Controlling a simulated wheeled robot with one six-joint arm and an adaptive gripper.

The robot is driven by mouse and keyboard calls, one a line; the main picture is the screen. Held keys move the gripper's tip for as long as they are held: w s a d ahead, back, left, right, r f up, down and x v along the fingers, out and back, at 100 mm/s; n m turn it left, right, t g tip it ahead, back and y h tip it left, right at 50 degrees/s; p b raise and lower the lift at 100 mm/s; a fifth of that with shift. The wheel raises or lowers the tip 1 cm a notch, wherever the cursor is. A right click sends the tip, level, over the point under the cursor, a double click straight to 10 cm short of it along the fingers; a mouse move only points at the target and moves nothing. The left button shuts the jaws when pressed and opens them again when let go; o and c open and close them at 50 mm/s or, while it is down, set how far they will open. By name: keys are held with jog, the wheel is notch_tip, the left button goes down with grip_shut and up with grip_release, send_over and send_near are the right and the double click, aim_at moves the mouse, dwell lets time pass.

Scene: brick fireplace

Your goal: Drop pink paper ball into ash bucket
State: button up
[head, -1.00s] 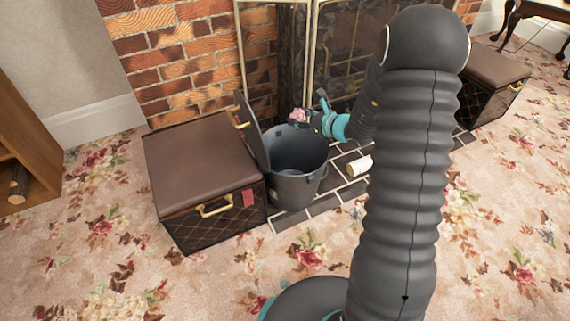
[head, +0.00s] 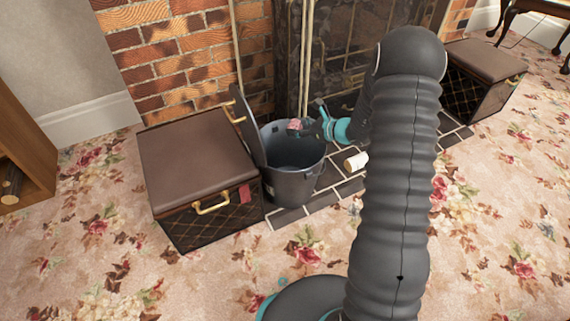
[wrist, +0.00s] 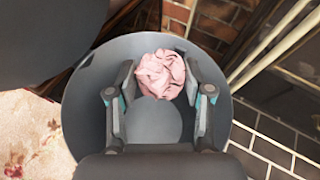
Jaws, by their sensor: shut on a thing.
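The pink paper ball (wrist: 160,75) is crumpled and held between the fingertips of my gripper (wrist: 158,84) in the wrist view. In the head view the ball (head: 294,125) shows small at the tip of my gripper (head: 301,127), over the far right part of the bucket's mouth. The grey ash bucket (head: 291,187) stands on the tiled hearth with its lid raised at the left. In the wrist view the bucket's open inside (wrist: 152,122) lies below the ball and fingers. The ball's exact height above the rim is hard to tell.
A brown-topped storage box (head: 195,160) stands left of the bucket, close to its lid. A white roll-like object (head: 356,162) lies on the hearth to the right. The glass fireplace screen (head: 340,60) is behind. A second box (head: 480,75) stands far right.

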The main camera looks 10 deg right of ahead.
jog(key=shift+f, duration=0.4)
jog(key=o, duration=0.8)
jog(key=v, duration=1.2)
jog(key=shift+a+r, duration=0.1)
